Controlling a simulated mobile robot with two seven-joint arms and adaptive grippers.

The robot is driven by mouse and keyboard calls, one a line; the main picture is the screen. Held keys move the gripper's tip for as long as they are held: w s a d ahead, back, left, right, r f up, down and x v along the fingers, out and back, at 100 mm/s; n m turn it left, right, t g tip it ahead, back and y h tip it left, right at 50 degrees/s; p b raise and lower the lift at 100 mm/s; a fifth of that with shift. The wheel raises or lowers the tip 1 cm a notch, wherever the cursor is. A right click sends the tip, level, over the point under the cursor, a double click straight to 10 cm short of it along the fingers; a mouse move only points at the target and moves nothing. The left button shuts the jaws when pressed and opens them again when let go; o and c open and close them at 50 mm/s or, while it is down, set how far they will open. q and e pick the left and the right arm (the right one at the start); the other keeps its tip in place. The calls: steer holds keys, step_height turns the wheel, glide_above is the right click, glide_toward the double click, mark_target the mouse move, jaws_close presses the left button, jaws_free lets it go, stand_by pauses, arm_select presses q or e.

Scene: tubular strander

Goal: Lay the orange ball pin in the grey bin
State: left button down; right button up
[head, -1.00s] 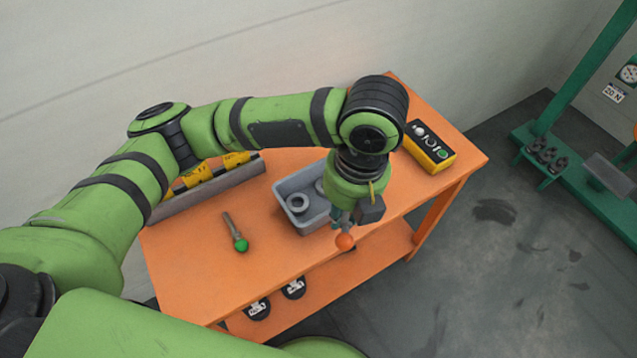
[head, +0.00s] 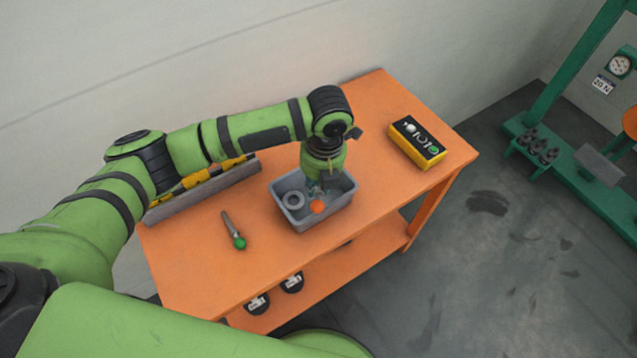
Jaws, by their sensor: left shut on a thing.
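The orange ball pin (head: 317,207) shows its round orange ball just below my left gripper (head: 316,190). The left gripper is shut on the pin and points down over the grey bin (head: 292,222). The ball appears within the bin's outline; I cannot tell whether the pin touches the bin floor. The pin's shank is mostly hidden by the gripper. A grey ring (head: 294,199) lies in the left part of the bin. My right gripper is not in view.
A green ball pin (head: 238,241) lies on the orange table (head: 195,270) left of the bin. A grey rack with yellow parts (head: 205,190) stands along the back left. A yellow box with buttons (head: 418,143) sits at the right.

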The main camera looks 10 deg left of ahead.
arm_select(q)
steer(key=shift+f, duration=0.8)
steer(key=shift+f, duration=0.65)
steer(key=c, duration=1.1)
jaws_free()
steer(key=shift+r, duration=0.15)
steer(key=shift+r, duration=0.3)
step_height(320, 180, up, 12)
steer(key=d+b, duration=0.1)
steer(key=b, duration=0.1)
steer(key=shift+r+b, duration=0.2)
steer(key=shift+b, duration=0.15)
